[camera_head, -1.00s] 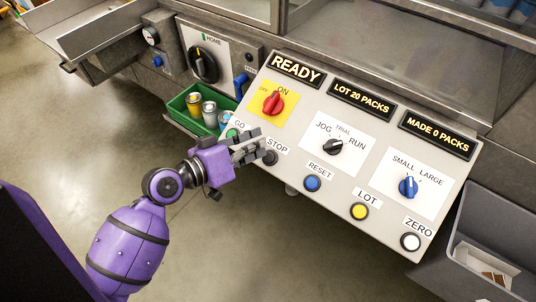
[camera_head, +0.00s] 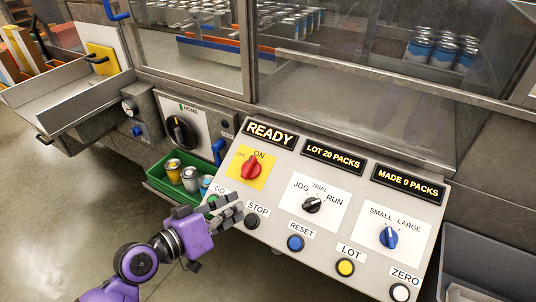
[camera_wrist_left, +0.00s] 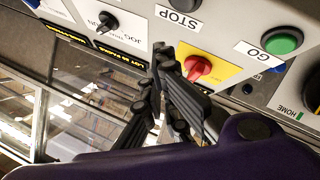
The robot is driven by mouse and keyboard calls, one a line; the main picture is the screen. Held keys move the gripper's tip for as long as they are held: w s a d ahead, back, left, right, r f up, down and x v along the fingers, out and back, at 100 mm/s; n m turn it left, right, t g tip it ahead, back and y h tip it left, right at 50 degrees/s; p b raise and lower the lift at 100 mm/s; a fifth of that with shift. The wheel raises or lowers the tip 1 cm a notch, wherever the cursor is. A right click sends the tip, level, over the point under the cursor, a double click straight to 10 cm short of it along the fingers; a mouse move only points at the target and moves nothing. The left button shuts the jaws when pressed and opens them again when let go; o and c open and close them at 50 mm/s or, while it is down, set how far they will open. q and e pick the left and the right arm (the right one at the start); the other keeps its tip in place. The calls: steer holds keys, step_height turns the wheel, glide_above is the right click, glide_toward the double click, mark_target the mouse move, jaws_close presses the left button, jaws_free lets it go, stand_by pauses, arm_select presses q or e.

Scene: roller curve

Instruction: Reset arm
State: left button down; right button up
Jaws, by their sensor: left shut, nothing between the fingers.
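My left gripper (camera_head: 229,212) is shut and empty in the head view. It hangs just in front of the control panel (camera_head: 279,215), near the GO and STOP buttons. The green GO button (camera_head: 212,201) is partly hidden by it; the black STOP button (camera_head: 252,222) shows beside it. In the left wrist view the fingers (camera_wrist_left: 167,62) stand near the red knob (camera_wrist_left: 197,67), with the green GO button (camera_wrist_left: 283,42) to the right. I cannot tell whether the fingers touch the panel. The displays read READY, LOT 20 PACKS and MADE 0 PACKS. My right gripper is not in view.
A green bin (camera_head: 162,184) with several cans is left of the panel, close to my left gripper. A grey bin (camera_head: 465,246) stands at the lower right. Behind glass are several blue cans (camera_head: 440,48). A metal tray (camera_head: 66,102) juts out at the upper left.

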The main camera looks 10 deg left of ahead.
arm_select(q)
steer(key=s+a+f+y+p, duration=0.1)
steer(key=s+a+f+y, duration=0.15)
steer(key=f, duration=0.25)
steer(key=s+a+f+y+p, duration=0.1)
steer(key=s+a+f+y, duration=0.15)
steer(key=f, duration=0.35)
steer(key=s+f+g+y+p, duration=0.1)
steer(key=s+f, duration=0.2)
steer(key=s, duration=0.4)
steer(key=s+d+f+g+y, duration=0.1)
steer(key=s+f, duration=0.2)
steer(key=s, duration=0.5)
steer(key=s+f+g+p, duration=0.1)
steer(key=s+f+g, duration=0.1)
steer(key=s+f, duration=0.2)
steer(key=s, duration=0.3)
steer(key=shift+s+d+m+y+p, duration=0.15)
steer(key=shift+m+y+p, duration=0.15)
steer(key=shift+m+y, duration=0.1)
